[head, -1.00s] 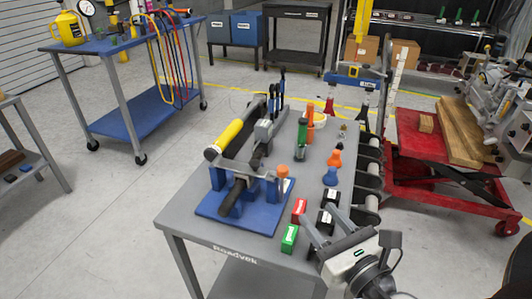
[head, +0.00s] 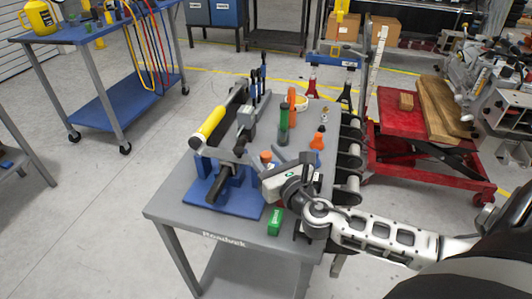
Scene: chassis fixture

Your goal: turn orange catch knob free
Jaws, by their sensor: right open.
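The orange catch knob (head: 266,157) stands on the right side of the blue chassis fixture (head: 240,208), which sits at the front left of the grey workbench. My right gripper (head: 259,155) is open and reaches in from the right. Its two fingers lie around the knob's position in this view, one on the far side and one on the near left side. Whether they touch the knob I cannot tell. The gripper body hides part of the fixture's right side. A yellow-handled bar (head: 211,123) runs along the fixture's back left. My left gripper is not in view.
A green block (head: 275,222) lies near the bench's front edge, close under my right wrist. Green (head: 283,122) and orange (head: 317,142) pieces stand farther back. A red cart (head: 400,120) is at the right; a blue-topped cart (head: 75,32) is at the back left.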

